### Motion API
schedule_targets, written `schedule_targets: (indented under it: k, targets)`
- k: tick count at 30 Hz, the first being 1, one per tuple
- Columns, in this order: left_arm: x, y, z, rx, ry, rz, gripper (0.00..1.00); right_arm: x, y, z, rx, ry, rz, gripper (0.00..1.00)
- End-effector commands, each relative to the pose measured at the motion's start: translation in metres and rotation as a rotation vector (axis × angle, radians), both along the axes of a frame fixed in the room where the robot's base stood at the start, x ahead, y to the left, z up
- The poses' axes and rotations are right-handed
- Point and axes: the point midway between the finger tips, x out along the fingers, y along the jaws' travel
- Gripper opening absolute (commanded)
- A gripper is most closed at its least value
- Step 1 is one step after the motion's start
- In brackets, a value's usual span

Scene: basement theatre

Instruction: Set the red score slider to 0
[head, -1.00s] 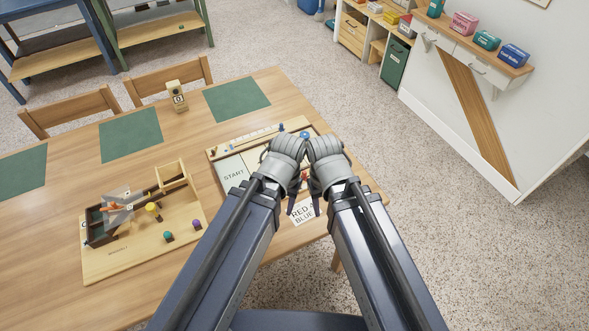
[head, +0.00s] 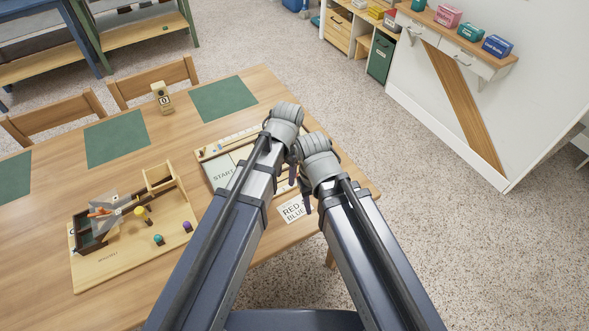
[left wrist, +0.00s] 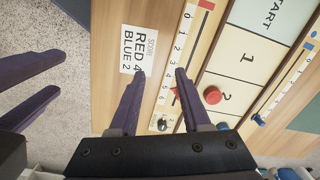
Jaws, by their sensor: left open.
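The score track (left wrist: 190,47) runs along the game board's edge in the left wrist view, numbered from 0 at the top towards 6. A small red slider (left wrist: 175,91) shows low on it, around 4 or 5, partly hidden by a finger. My left gripper (left wrist: 160,71) is open above the track, one finger on each side of the printed numbers near the slider; I cannot tell if it touches. My right gripper (left wrist: 60,72) shows two spread purple fingers at the left of that view. The score card (left wrist: 139,49) reads RED 4, BLUE 2; it also lies by the board in the head view (head: 292,210).
A red round piece (left wrist: 212,95) stands on square 2, beside the track. A die-like piece (left wrist: 163,126) sits near the track's low end. A wooden toy tray (head: 110,265) is at the left of the table. Green mats (head: 117,138) lie behind.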

Motion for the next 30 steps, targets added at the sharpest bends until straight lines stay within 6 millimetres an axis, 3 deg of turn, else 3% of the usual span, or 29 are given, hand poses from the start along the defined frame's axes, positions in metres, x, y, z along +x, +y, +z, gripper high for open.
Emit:
schedule_targets:
  k: [1,3,7,20,30]
  targets:
    - [0.035,-0.01,-0.004,-0.013,0.0,-0.073,0.47,0.0,0.0,-0.004,0.0,0.0,0.0,0.5]
    - [0.06,-0.018,-0.006,-0.028,0.0,-0.175,0.47,0.0,0.0,-0.006,0.0,0.0,0.0,0.5]
    - [0.088,-0.026,-0.008,-0.048,-0.002,-0.304,0.47,0.0,0.0,-0.007,0.0,0.0,0.0,0.5]
    - [0.092,-0.027,-0.017,-0.053,-0.004,-0.348,0.47,0.0,0.0,-0.017,0.0,0.0,0.0,0.5]
    - [0.092,-0.027,-0.056,-0.053,-0.004,-0.347,0.47,0.0,0.0,-0.056,0.0,0.0,0.0,0.5]
